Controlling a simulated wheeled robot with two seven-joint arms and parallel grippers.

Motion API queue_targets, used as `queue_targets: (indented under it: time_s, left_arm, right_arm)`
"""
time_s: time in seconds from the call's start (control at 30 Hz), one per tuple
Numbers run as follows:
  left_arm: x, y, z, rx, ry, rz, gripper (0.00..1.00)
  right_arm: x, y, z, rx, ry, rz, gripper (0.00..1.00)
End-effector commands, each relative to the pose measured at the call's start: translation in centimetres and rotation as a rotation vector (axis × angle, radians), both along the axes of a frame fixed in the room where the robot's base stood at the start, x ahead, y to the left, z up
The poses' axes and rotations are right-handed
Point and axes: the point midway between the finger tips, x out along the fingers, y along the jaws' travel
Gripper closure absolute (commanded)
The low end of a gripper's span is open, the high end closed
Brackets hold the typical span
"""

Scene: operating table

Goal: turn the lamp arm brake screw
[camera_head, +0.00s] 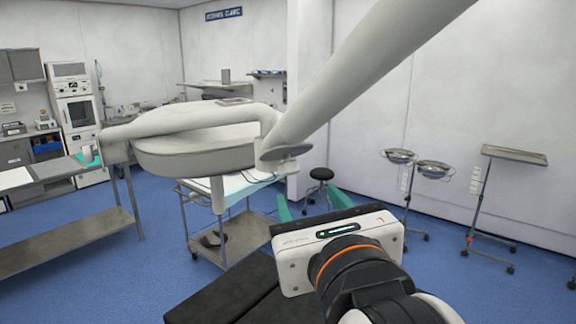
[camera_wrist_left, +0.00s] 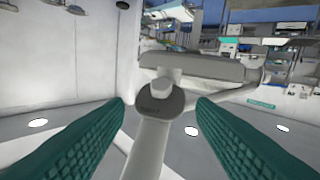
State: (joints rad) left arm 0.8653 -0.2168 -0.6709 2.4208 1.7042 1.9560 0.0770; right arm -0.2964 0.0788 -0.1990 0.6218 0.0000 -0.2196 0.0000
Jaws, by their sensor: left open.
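The lamp arm (camera_head: 345,85) is a thick white tube running down from the upper right to a joint with a grey disc (camera_head: 285,152). In the left wrist view the joint's dark grey oval cap (camera_wrist_left: 160,103) shows between my fingers, with a small pale knob (camera_wrist_left: 166,84) just beyond it. I cannot tell for sure which part is the brake screw. My left gripper (camera_head: 311,203) is open, its two teal fingers pointing away from me below the joint in the head view. In the wrist view (camera_wrist_left: 161,102) nothing is seen gripped. My right gripper is not in view.
The pale lamp head (camera_head: 195,155) hangs left of the joint. Below it stands a draped cart (camera_head: 232,240), with a dark padded table (camera_head: 225,287) in front. A round stool (camera_head: 321,174), basin stands (camera_head: 433,170) and a tray stand (camera_head: 514,155) are behind. A steel bench (camera_head: 60,235) is left.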

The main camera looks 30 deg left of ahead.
Motion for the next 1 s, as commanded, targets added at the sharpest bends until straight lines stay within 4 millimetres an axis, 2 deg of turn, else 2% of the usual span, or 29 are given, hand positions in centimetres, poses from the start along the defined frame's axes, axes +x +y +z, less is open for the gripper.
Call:
queue_targets:
  time_s: [0.3,0.5,0.7,1.0]
  left_arm:
    - [4.1,4.6,0.4,0.007,0.006,0.013,0.49]
    - [6.5,6.9,0.2,0.007,0.005,0.011,0.49]
    - [7.5,8.0,0.1,0.004,0.003,0.008,0.49]
    - [7.7,8.2,0.0,0.004,0.001,0.008,0.49]
  right_arm:
    - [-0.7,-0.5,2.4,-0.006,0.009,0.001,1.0]
    - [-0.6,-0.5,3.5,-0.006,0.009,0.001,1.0]
    - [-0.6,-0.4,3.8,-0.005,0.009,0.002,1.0]
    - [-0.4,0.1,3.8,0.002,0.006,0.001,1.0]
